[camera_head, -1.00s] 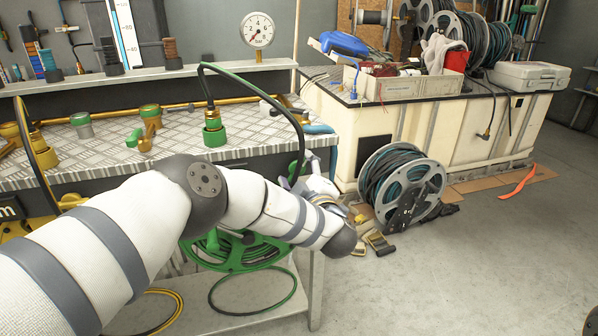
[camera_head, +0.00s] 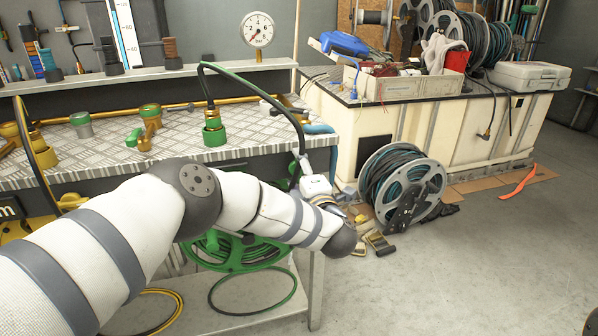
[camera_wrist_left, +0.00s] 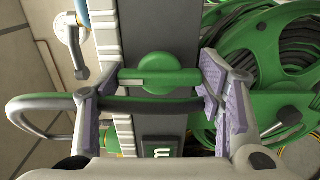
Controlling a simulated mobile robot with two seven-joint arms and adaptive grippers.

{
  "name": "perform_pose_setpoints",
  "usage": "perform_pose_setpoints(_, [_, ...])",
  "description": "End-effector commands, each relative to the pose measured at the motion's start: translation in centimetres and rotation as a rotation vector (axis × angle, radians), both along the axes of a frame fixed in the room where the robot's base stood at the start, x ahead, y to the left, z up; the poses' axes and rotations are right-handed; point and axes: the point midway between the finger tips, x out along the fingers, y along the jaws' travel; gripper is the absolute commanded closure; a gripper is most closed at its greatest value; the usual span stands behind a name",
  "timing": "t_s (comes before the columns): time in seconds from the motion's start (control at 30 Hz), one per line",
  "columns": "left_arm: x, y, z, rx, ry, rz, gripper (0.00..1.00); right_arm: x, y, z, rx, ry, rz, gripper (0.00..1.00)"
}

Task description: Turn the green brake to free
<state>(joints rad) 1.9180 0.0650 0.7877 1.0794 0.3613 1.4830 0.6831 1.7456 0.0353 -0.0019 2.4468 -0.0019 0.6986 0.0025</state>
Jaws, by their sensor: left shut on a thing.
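My right gripper is not in view.
The green hose reel (camera_head: 240,252) sits under the bench, and its rim (camera_wrist_left: 258,45) is close right of the gripper. The bench (camera_head: 262,135) holds brass and green fittings. A grey hose reel (camera_head: 403,188) stands on the floor; the floor at right is mostly clear.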

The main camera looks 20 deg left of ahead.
Motion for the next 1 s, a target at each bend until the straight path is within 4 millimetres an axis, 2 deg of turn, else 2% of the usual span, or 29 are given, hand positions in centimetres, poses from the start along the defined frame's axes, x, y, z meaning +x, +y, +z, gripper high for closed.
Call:
perform_pose_setpoints(0.47, [0.0,-0.1,0.0,-0.012,-0.008,-0.002,0.67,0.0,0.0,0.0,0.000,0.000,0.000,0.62])
perform_pose_setpoints(0.5, [0.0,-0.1,0.0,-0.012,-0.008,-0.002,0.32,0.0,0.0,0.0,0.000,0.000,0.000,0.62])
perform_pose_setpoints(0.57, [0.0,-0.1,0.0,-0.012,-0.008,-0.002,0.18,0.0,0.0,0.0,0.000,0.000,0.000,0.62])
perform_pose_setpoints(0.87, [0.0,-0.1,0.0,-0.010,-0.007,-0.001,0.18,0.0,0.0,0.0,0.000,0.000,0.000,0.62])
perform_pose_setpoints(1.0, [-1.2,-1.0,0.0,-0.010,-0.005,-0.004,0.18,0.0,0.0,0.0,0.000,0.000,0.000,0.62])
